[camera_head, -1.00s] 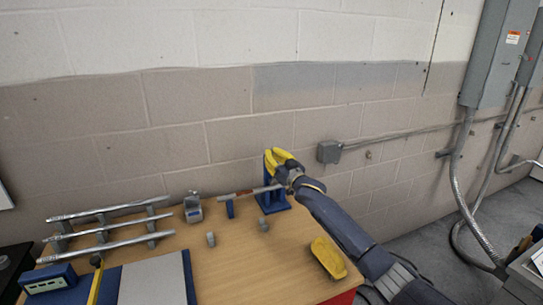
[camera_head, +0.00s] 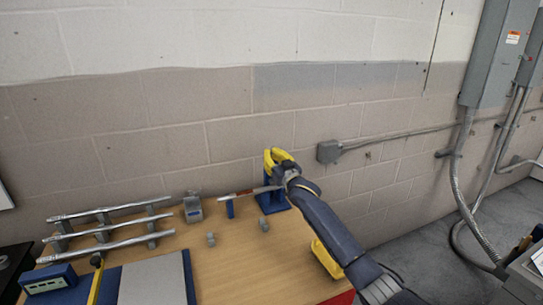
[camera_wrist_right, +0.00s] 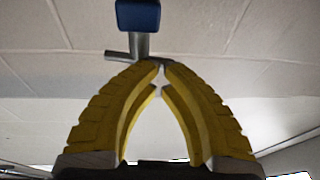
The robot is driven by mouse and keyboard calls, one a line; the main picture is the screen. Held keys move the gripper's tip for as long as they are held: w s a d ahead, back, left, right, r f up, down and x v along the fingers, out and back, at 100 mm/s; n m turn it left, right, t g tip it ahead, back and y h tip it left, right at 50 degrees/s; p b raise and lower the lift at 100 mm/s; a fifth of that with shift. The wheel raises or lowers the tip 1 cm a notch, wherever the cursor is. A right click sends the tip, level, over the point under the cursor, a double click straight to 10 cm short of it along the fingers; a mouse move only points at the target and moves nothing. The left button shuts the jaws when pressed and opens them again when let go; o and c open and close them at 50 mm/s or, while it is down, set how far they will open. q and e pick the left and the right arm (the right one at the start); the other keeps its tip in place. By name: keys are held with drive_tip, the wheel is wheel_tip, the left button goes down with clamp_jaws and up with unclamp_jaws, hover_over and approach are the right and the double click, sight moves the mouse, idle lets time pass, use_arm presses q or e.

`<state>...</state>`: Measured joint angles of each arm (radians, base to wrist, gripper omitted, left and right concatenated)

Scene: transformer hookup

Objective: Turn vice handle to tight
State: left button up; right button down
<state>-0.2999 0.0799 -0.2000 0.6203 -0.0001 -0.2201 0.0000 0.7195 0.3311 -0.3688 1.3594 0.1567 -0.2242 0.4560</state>
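The blue vice (camera_head: 272,202) stands at the back right of the wooden table, with a thin rod (camera_head: 245,193) reaching left from it onto a small blue support. My right gripper (camera_head: 268,160), with yellow fingers, is at the top of the vice and partly covers it. In the right wrist view its fingertips (camera_wrist_right: 162,66) have come together at the right end of the metal vice handle (camera_wrist_right: 122,56), seemingly pinching it. The handle crosses a metal stem below a blue block (camera_wrist_right: 138,15). My left gripper is not in view.
A rack of metal tubes (camera_head: 110,226) and a grey device (camera_head: 193,208) stand to the left. Two small grey cylinders (camera_head: 211,239) stand mid-table. A yellow object (camera_head: 326,258) lies at the right edge, partly behind my arm.

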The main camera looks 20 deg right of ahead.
drive_tip(key=shift+w+a+m+h, duration=0.15)
drive_tip(key=shift+m+h, duration=0.35)
drive_tip(key=shift+h, duration=0.35)
drive_tip(key=shift+w+a+m+h, duration=0.1)
drive_tip(key=shift+m+h, duration=0.4)
drive_tip(key=shift+h, duration=0.35)
drive_tip(key=shift+w+a, duration=0.3)
drive_tip(key=shift+w, duration=0.05)
idle(3.0)
drive_tip(key=shift+s, duration=0.1)
